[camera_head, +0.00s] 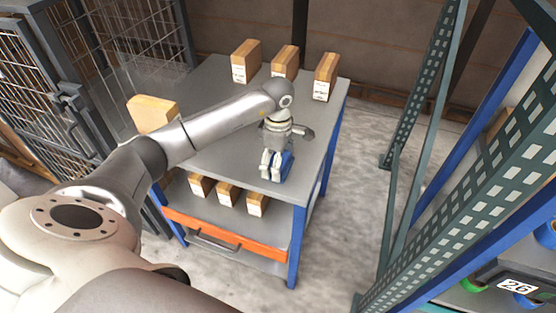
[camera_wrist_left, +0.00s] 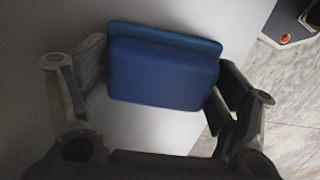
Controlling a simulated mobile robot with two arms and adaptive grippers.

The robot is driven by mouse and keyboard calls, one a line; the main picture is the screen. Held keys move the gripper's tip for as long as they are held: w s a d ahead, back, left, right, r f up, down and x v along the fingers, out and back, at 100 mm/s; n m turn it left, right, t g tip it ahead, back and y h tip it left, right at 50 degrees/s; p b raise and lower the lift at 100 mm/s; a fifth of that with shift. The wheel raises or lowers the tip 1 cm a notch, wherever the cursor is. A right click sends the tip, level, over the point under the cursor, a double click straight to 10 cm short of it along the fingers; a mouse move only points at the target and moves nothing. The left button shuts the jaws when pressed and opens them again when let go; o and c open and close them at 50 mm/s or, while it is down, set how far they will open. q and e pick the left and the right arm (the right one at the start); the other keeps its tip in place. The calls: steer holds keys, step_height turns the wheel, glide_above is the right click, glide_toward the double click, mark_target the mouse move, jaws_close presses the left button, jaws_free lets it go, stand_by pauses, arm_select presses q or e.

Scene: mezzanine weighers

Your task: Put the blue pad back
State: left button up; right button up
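The blue pad (camera_head: 286,166) is at the front right part of the grey table top (camera_head: 227,156), near its edge. My left arm reaches over the table from the left, and its left gripper (camera_head: 274,165) points down at the pad. In the left wrist view the blue pad (camera_wrist_left: 163,75) fills the space between the fingers of the left gripper (camera_wrist_left: 160,85). The fingers lie against its two sides with no clear gap. Whether the pad touches the table is hard to tell. My right gripper is not in view.
Several cartons, such as one at the back (camera_head: 246,62), stand on the table top; another (camera_head: 152,113) is at its left edge. More cartons (camera_head: 228,195) sit on the shelf below. A wire cage (camera_head: 40,90) stands left, a perforated rack (camera_head: 440,185) right, with clear floor between table and rack.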

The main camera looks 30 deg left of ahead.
arm_select(q)
steer(key=shift+o, duration=0.6)
steer(key=shift+r+p, duration=0.3)
step_height(320, 180, up, 12)
steer(key=b, duration=0.2)
steer(key=shift+f, duration=0.15)
